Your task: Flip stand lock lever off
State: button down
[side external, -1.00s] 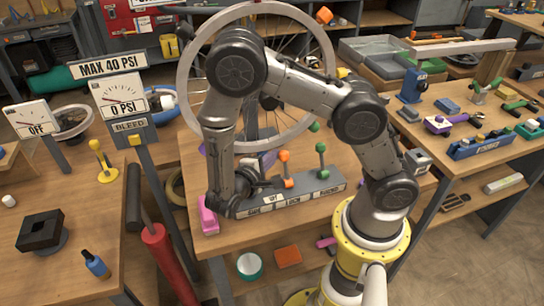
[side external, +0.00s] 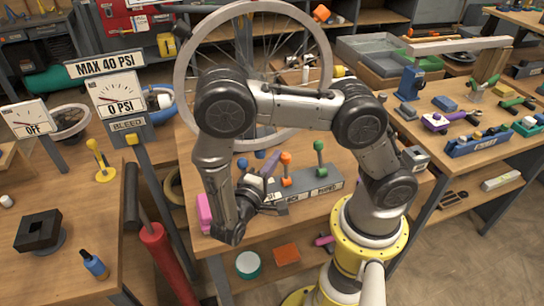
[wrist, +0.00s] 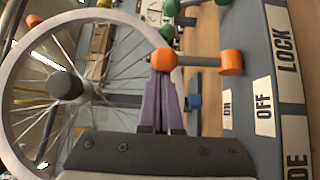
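The stand lock lever is orange, with a ball knob (side external: 286,158) on a short rod above an orange hub (side external: 287,182) on the grey lever panel (side external: 333,188). It stands about upright. In the wrist view its knob (wrist: 163,60) is just beyond my fingertips, and its hub (wrist: 231,62) is to the right. A LOCK label (wrist: 288,50) and ON and OFF labels (wrist: 264,105) are on the panel there. My gripper (wrist: 160,76) has its purple fingers together with nothing visible between them. In the side view the fingers (side external: 268,165) are left of the knob; contact is unclear.
A green lever (side external: 319,146) stands right of the orange one. The spoked wheel (side external: 184,100) rises behind the panel. A pink block (side external: 203,210) is at the bench's left end. A post with a gauge (side external: 118,92) stands to the left.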

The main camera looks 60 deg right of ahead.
aim_at(288, 163)
jog(key=shift+s+a, duration=0.9)
jog(key=shift+s+a+f, duration=0.4)
jog(key=shift+s+a, duration=0.3)
jog(key=a+f, duration=0.1)
jog(key=a, duration=0.2)
jog(key=a+f, duration=0.2)
jog(key=a, duration=0.1)
jog(key=a+f, duration=0.1)
jog(key=a, duration=0.2)
jog(key=shift+w+a+f, duration=0.1)
jog(key=shift+w+f, duration=0.05)
jog(key=shift+w, duration=0.25)
